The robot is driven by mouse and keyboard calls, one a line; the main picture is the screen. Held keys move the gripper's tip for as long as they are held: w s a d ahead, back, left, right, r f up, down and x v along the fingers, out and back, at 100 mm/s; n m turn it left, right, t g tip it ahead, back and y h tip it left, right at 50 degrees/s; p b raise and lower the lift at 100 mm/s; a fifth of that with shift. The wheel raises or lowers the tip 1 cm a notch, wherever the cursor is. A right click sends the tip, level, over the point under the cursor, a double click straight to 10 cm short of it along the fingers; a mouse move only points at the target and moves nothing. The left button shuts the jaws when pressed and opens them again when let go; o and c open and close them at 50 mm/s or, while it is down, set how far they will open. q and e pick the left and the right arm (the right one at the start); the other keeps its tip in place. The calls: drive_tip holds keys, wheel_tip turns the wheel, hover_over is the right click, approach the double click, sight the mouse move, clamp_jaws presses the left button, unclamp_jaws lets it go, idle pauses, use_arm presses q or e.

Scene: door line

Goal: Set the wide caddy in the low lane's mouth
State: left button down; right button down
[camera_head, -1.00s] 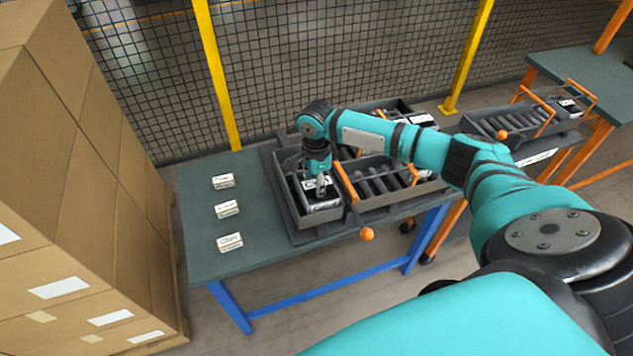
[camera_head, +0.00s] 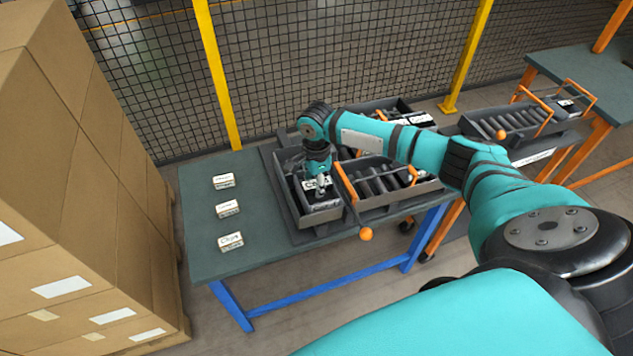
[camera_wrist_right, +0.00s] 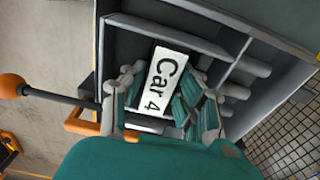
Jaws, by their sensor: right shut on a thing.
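My right gripper (camera_head: 322,190) is shut on a dark grey caddy (camera_head: 323,207) with a white label, at the left end of the near roller lane (camera_head: 385,202). The caddy sits inside the low walls of that end, left of the orange gate bar. My left gripper is not in view.
An orange-knobbed lever (camera_head: 365,234) sticks out at the table's front. Three small labelled blocks, one here (camera_head: 227,209), lie on the clear left part of the table (camera_head: 200,250). Cardboard boxes (camera_head: 75,180) stand left. A second roller lane (camera_head: 505,120) stands at the right.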

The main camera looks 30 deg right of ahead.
idle(0.3)
drive_tip(key=c, duration=0.9)
unclamp_jaws()
wheel_tip(320, 180, up, 12)
drive_tip(key=shift+r, duration=0.1)
drive_tip(key=shift+a+f, duration=0.1)
drive_tip(key=shift+f, duration=0.1)
idle(0.7)
